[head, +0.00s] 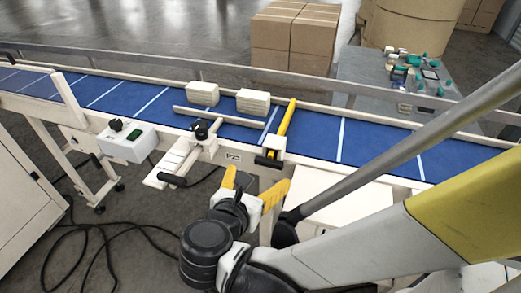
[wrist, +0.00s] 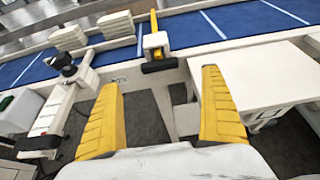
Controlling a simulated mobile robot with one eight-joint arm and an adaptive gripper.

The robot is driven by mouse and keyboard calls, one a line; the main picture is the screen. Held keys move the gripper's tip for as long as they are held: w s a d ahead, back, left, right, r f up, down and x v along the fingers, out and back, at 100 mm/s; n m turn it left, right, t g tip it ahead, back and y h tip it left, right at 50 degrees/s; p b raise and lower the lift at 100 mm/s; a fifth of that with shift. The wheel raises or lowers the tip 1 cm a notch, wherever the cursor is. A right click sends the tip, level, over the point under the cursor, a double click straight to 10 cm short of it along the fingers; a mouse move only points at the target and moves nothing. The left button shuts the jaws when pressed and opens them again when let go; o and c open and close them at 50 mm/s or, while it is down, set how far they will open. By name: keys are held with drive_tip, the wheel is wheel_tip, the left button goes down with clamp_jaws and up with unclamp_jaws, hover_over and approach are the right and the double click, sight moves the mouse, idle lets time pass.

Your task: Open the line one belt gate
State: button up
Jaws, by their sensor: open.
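The belt gate is a yellow bar (head: 284,119) lying across the blue belt (head: 322,138), with a white block and a black handle (head: 268,162) at the belt's near edge. In the wrist view the bar (wrist: 154,22) stands at top centre, above its black handle (wrist: 159,66). My gripper (head: 252,183) is in front of and below the handle, with its yellow fingers spread and nothing between them. In the wrist view the gripper (wrist: 159,80) points towards the handle, which appears between the fingertips but apart from them.
Stacks of pale sheets (head: 253,102) sit on the belt left of the bar, beside a pale guide rail. A clamp-like fixture with a black knob (head: 201,130) and a control box (head: 127,141) are left of the gate. A white table (wrist: 262,79) stands right of my gripper.

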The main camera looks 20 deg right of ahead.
sight(268, 162)
drive_tip(key=b+x, duration=0.3)
drive_tip(key=x, duration=0.7)
drive_tip(key=shift+w+d, duration=0.2)
drive_tip(key=shift+w, duration=0.2)
drive_tip(key=c, duration=1.4)
